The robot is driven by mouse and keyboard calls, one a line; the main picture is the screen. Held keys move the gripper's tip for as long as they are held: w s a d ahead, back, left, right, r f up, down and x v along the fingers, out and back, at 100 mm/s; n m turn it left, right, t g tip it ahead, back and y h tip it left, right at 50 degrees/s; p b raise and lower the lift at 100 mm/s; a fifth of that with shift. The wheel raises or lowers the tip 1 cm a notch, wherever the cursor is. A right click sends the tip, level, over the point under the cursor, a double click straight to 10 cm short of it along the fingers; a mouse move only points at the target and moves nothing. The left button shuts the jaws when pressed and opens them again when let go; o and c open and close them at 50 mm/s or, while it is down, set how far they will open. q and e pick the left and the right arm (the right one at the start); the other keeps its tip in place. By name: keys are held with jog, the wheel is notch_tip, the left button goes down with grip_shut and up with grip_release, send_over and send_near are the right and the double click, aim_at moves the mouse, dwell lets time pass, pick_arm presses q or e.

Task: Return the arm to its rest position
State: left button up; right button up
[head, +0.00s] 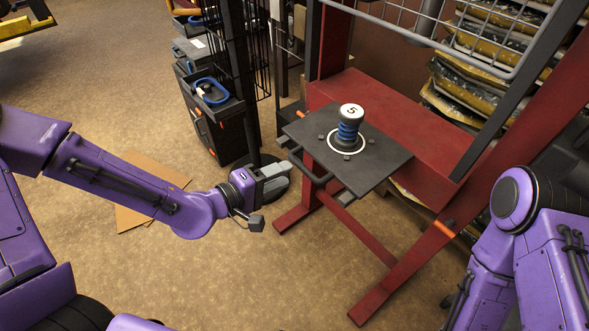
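My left arm (125,185) reaches in from the left edge to the middle of the head view. Its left gripper (277,178) is beside the near-left edge of a dark lift platform (380,172), close to the platform's black handle (309,168). It appears apart from the handle and holds nothing that I can see. The gap between its fingers is not clear. My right arm (540,240) is folded at the lower right, and its gripper is not visible.
A spool-like weight marked 5 (349,128) stands upright in a white ring on the platform. The red frame (385,285) has legs spreading across the floor. A black bin cart (213,125) stands behind. Flat cardboard (135,217) lies under my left arm. Floor at front centre is clear.

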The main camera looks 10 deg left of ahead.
pick_arm(q)
jog(key=shift+s+a+r, duration=0.1)
jog(key=shift+s+a, duration=0.1)
jog(key=shift+s, duration=0.15)
jog(key=s+a+f+g+y, duration=0.25)
jog(key=a+f+y, duration=0.3)
jog(key=f, duration=0.35)
jog(key=s+a+f+g+y, duration=0.1)
jog(key=s+a+f+y, duration=0.25)
jog(key=a+f, duration=0.35)
jog(key=s+a+f+m+g+y, duration=0.1)
jog(key=s+a+f+g+y, duration=0.1)
jog(key=s+f, duration=0.3)
jog(key=s+a+f+m+g+y, duration=0.2)
jog(key=s+f, duration=0.4)
jog(key=s, duration=0.6)
jog(key=shift+f+m+g, duration=0.3)
jog(key=shift+g, duration=0.45)
